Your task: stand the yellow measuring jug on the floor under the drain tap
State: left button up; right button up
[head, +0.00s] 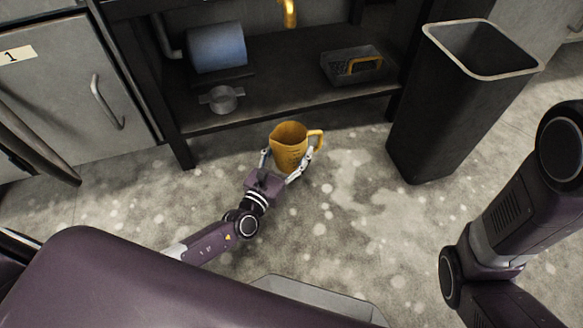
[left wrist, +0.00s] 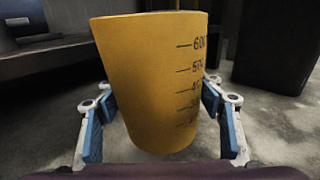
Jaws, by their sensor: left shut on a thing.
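The yellow measuring jug (head: 290,148) is upright, low by the floor in front of the dark shelf unit, its handle to the right in the head view. My left gripper (head: 285,165) is shut on the jug, one finger on each side. The left wrist view shows the jug (left wrist: 155,85) with its volume marks between the blue-padded fingers (left wrist: 160,125). I cannot tell whether its base touches the floor. A brass tap (head: 289,12), perhaps the drain tap, hangs above the shelf behind the jug. My right gripper is out of view.
A tall black bin (head: 450,110) stands to the right of the jug. The low shelf (head: 290,95) behind holds a blue roll (head: 217,48), a grey metal piece (head: 221,99) and a dark tray (head: 352,66) with a yellow handle. The floor (head: 340,215) in front is clear, with pale wet-looking patches.

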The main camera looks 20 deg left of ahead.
pick_arm(q)
notch_tip(320, 180, down, 6)
jog(key=b, duration=0.3)
jog(key=shift+r+b, duration=0.15)
jog(key=shift+b, duration=0.25)
jog(key=shift+r, duration=0.15)
jog(key=o, duration=1.2)
jog(key=shift+s+p, duration=0.2)
jog(key=shift+p, duration=0.1)
jog(key=s+p, duration=0.1)
jog(key=s, duration=0.2)
jog(key=s+a+p, duration=0.1)
jog(key=s+p, duration=0.1)
jog(key=s, duration=0.2)
jog(key=s+a+p, duration=0.1)
jog(key=s, duration=0.2)
jog(key=shift+s, duration=0.2)
jog(key=shift+s+a+p, duration=0.1)
jog(key=shift+s+p, duration=0.2)
jog(key=shift+s, duration=0.2)
